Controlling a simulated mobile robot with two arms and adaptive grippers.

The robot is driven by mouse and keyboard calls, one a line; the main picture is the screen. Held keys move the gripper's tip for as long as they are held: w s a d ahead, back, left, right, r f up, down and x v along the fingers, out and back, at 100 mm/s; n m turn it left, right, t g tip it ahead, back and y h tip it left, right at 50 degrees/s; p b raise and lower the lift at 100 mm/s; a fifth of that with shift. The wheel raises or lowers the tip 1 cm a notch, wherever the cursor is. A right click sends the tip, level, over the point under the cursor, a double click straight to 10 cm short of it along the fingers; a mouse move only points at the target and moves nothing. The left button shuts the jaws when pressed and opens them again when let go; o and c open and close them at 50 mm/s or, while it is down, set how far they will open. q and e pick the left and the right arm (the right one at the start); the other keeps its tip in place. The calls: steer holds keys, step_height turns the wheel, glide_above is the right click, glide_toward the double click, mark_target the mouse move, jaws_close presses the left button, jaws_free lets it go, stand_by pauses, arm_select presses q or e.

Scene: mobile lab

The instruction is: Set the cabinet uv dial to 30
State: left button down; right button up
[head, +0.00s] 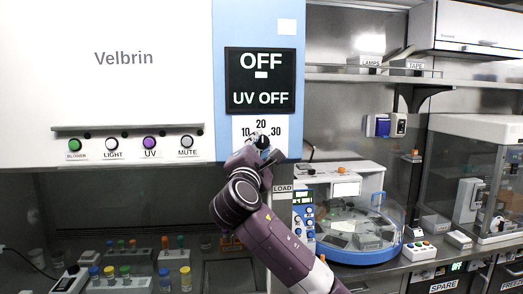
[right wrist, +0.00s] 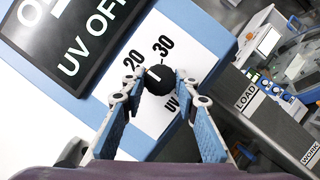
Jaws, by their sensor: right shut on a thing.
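The UV dial is a round black knob (right wrist: 160,80) on a white plate (right wrist: 185,30) marked 10, 20 and 30. In the right wrist view its small white mark seems to point between 20 and 30; the exact setting is hard to tell. My right gripper (right wrist: 162,88) has its fingertips on both sides of the knob, shut on it. In the head view the right gripper (head: 262,152) covers the lower part of the knob (head: 263,142). The black display (head: 260,80) above reads OFF and UV OFF. My left gripper is not in view.
The cabinet's white front (head: 125,75) carries BLOWER, LIGHT, UV and MUTE buttons (head: 149,143) left of the dial. A centrifuge with a clear round cover (head: 370,225) stands to the right of my right arm. A shelf (head: 370,77) hangs above it.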

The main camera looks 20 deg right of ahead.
steer(key=m+g, duration=0.1)
steer(key=m, duration=0.2)
steer(key=shift+a, duration=0.1)
steer(key=m+g, duration=0.1)
steer(key=m, duration=0.2)
steer(key=shift+r, duration=0.1)
steer(key=m+g+y+p, duration=0.1)
steer(key=m, duration=0.2)
steer(key=shift+r, duration=0.1)
steer(key=shift+m+g+y+p, duration=0.35)
steer(key=shift+m+y, duration=0.25)
steer(key=shift+m, duration=0.6)
steer(key=o, duration=1.1)
steer(key=shift+o, duration=0.2)
steer(key=shift+r, duration=0.1)
